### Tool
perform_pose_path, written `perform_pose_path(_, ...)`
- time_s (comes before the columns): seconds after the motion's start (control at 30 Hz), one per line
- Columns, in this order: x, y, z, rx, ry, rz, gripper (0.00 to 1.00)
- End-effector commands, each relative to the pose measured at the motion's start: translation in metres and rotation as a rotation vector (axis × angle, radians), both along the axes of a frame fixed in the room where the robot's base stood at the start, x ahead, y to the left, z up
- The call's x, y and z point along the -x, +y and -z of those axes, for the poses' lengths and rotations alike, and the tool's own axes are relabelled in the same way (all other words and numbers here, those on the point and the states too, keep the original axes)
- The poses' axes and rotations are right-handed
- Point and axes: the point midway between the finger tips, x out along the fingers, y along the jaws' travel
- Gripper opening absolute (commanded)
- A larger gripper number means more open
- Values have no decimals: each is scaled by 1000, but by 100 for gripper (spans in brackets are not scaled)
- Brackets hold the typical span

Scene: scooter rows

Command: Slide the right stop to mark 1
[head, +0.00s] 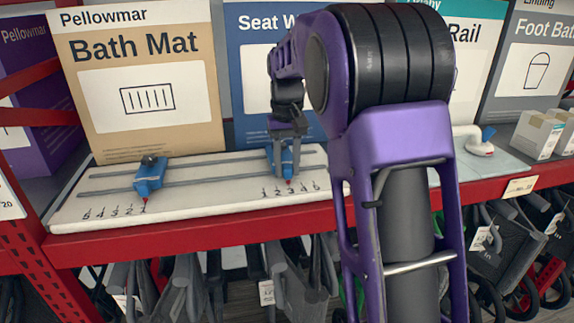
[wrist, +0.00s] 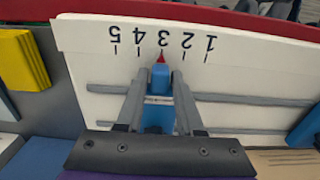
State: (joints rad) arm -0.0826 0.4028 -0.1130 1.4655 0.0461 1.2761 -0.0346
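The right stop (head: 287,160) is a blue block with a red pointer on the white board (head: 215,205). Its pointer is at mark 3 of the right scale, which reads 1 to 5 from left to right in the head view. My gripper (wrist: 160,80) is at the right stop from above, its two grey fingers closed against its sides. In the wrist view the right stop (wrist: 158,112) shows between the fingers, with the scale upside down and mark 1 (wrist: 210,45) to the right. The left stop (head: 150,177) has its pointer at mark 1 of its own scale.
Two grey rails (head: 215,178) run along the board. Boxes stand close behind, including the Bath Mat box (head: 140,75). The red shelf edge (head: 200,240) runs in front. The rails between the two stops are clear. A yellow item (wrist: 22,60) lies beyond the board in the wrist view.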

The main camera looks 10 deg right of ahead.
Motion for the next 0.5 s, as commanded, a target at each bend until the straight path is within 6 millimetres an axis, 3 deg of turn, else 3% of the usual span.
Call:
perform_pose_path(0.03, 0, 0, 0, 0, 0, 0, 25)
perform_pose_path(0.17, 0, 0, 0, 0, 0, 0, 2)
perform_pose_path(0.2, 0, 0, 0, 0, 0, 0, 0)
perform_pose_path(0.5, 0, 0, 0, 0, 0, 0, 0)
